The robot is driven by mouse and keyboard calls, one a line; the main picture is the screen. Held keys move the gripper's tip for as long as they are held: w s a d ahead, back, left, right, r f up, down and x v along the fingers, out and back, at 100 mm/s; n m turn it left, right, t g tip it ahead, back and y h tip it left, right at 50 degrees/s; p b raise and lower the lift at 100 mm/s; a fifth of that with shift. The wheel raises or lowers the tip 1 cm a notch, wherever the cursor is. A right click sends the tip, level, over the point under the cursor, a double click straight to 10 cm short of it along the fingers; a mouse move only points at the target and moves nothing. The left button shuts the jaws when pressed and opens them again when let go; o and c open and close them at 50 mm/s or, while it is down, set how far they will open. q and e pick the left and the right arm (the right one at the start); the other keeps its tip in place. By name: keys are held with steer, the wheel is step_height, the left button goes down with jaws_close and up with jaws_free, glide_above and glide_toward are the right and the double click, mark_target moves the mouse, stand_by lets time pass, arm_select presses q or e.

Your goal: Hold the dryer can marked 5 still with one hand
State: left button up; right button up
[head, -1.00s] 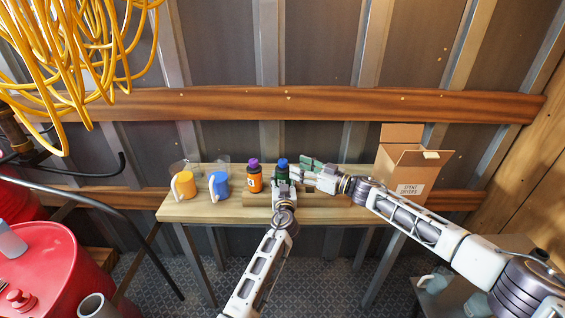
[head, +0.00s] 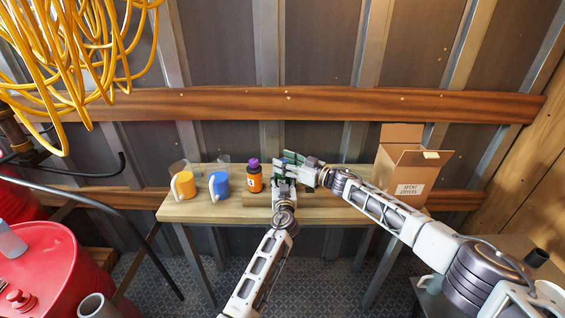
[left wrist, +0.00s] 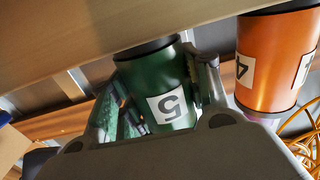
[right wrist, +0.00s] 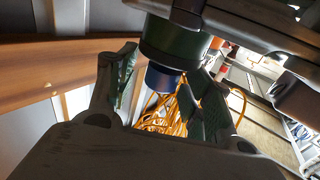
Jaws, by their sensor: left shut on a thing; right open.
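The green dryer can marked 5 (left wrist: 160,90) stands between the fingers of my left gripper (left wrist: 165,100), which is shut on it low on its side. In the head view my left gripper (head: 284,182) hides most of the can. My right gripper (head: 308,172) is beside the can's top. In the right wrist view the can's green body (right wrist: 174,42) and blue cap (right wrist: 162,78) show between the open fingers of the right gripper (right wrist: 165,95). I cannot tell whether those fingers touch the cap.
An orange can marked 4 with a purple cap (head: 254,178) stands just left of the green can. A cardboard box (head: 403,168) stands at the right end.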

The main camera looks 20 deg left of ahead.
steer(key=shift+w+a, duration=0.1)
steer(key=shift+a, duration=0.35)
steer(key=c, duration=1.1)
steer(key=shift+o, duration=0.2)
arm_select(q)
steer(key=shift+d+r, duration=0.1)
steer(key=shift+d, duration=0.1)
arm_select(e)
steer(key=shift+a+m+t+h, duration=0.1)
steer(key=shift+m+t+h, duration=0.8)
steer(key=shift+t, duration=0.55)
steer(key=shift+m+t+h, duration=0.6)
steer(key=shift+m+t, duration=0.5)
steer(key=shift+t, duration=0.35)
steer(key=shift+m+t+h, duration=0.3)
steer(key=shift+t, duration=0.1)
arm_select(q)
steer(key=shift+a, duration=0.15)
arm_select(e)
steer(key=o, duration=1.1)
steer(key=shift+c, duration=0.2)
